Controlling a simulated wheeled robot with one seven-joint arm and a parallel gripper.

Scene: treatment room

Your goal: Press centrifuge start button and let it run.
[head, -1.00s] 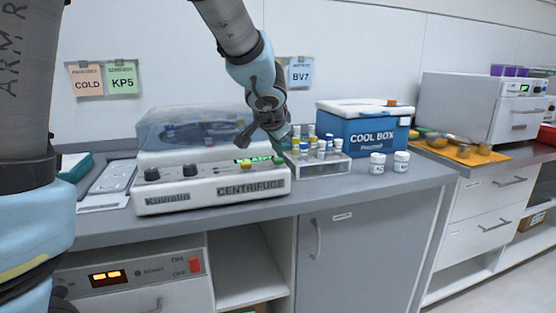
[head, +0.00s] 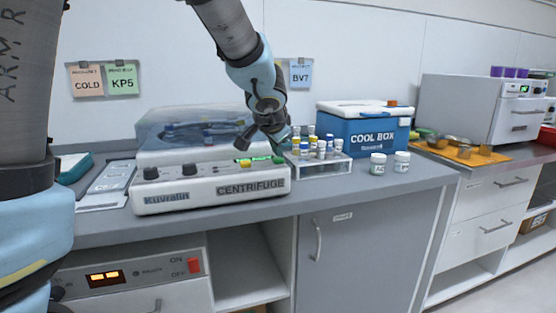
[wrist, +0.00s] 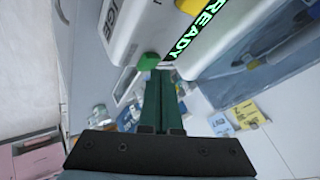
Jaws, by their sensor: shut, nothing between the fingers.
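The white centrifuge (head: 205,192) stands on the left of the grey counter, its clear lid (head: 185,128) down over a rotor. Its front panel has dark knobs, a yellow button (head: 246,163), a display and a green button (head: 279,160) at the right end. In the wrist view the display (wrist: 192,32) reads READY in green, and the green button (wrist: 148,59) is just beyond the fingertips. My gripper (head: 281,150) is shut and empty, pointing down by the green button. It also shows in the wrist view (wrist: 161,72). I cannot tell whether the tips touch the button.
A rack (head: 322,166) of capped vials stands close right of the centrifuge. Two white jars (head: 378,164) and a blue cool box (head: 362,133) are further right. A tablet-like panel (head: 110,178) lies to the left. The counter's front strip is clear.

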